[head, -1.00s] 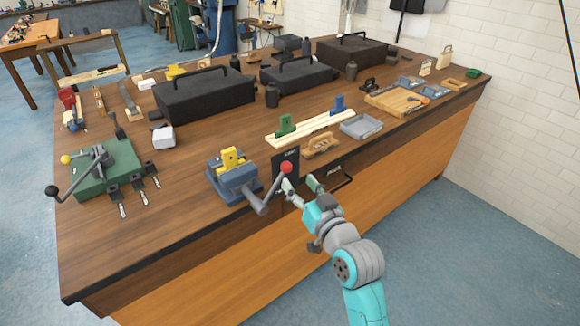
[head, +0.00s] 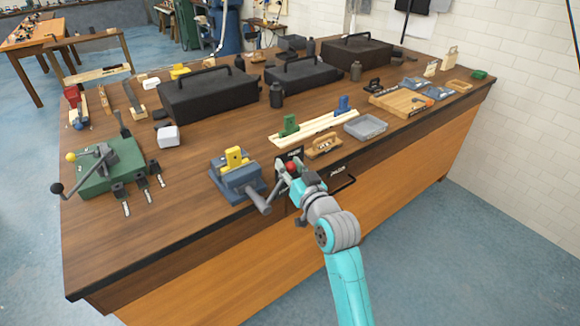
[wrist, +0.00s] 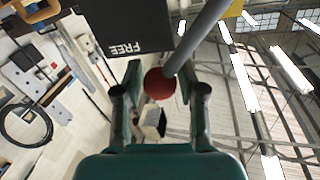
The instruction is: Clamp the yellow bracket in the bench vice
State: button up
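The blue-grey bench vice (head: 228,186) sits at the front edge of the bench. The yellow bracket (head: 234,157) stands upright in it, between the jaws; whether they touch it I cannot tell. The vice's grey handle (head: 258,199) runs up to the right and ends in a red ball (head: 290,167). My gripper (head: 288,165) is at this ball. In the wrist view the red ball (wrist: 160,84) lies between the two open fingers of my gripper (wrist: 164,88), with a gap showing on both sides. A grey rod (wrist: 200,38) runs from it to the upper right.
A dark sign (wrist: 125,30) reading FREE, upside down, is close to my fingers. A wooden-handled tool (head: 324,146) and a grey tray (head: 366,127) lie to the right. A green fixture (head: 108,170) stands on the left.

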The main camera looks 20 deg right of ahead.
grip_shut()
jog(key=shift+w+d+f+m, duration=0.1)
jog(key=shift+d+f+m, duration=0.4)
jog(key=shift+m, duration=0.1)
notch_tip(320, 180, down, 14)
jog(key=d+m+g+y, duration=0.1)
jog(key=d+m+g, duration=0.1)
jog(key=m, duration=0.9)
jog(key=shift+w+d+m+y, duration=0.3)
jog(key=shift+w, duration=0.15)
